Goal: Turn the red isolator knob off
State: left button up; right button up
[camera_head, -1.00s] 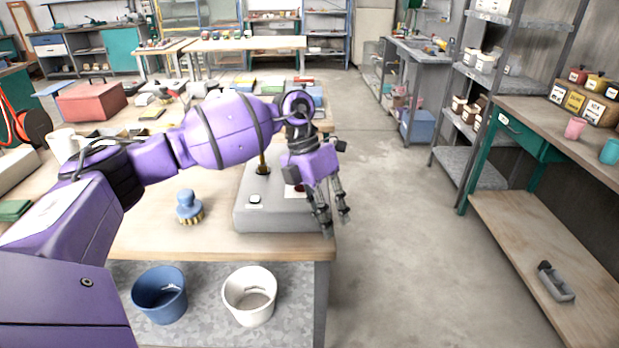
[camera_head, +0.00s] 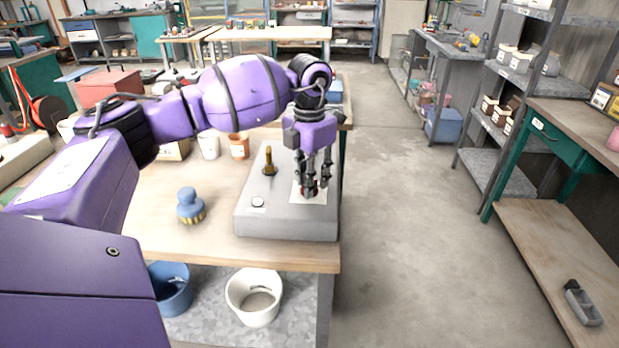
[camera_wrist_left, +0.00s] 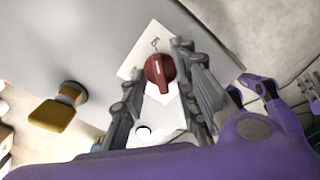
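The red isolator knob (camera_head: 309,192) is on a white plate on top of a grey box (camera_head: 262,222) at the bench's right end. My left gripper (camera_head: 315,186) points down over it, fingers apart. In the left wrist view, the knob (camera_wrist_left: 160,71) shows a pale pointer mark and lies between the fingers of my left gripper (camera_wrist_left: 161,60). Narrow gaps seem to show on both sides; contact is not clear. A purple part of mine with grey finger-like pieces (camera_wrist_left: 285,100) shows at the wrist view's right edge, possibly my right gripper, state unclear.
The box also carries a brass-coloured upright handle (camera_head: 269,161) and a pale round button (camera_head: 258,202). A blue brush (camera_head: 190,205) stands left of the box. White (camera_head: 208,146) and orange (camera_head: 239,146) cups stand behind. The floor right of the bench is clear.

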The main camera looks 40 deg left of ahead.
pick_arm(q)
jog(key=shift+s, duration=0.1)
grip_shut()
pick_arm(e)
jog(key=shift+w+r, duration=0.1)
jog(key=shift+w, duration=0.15)
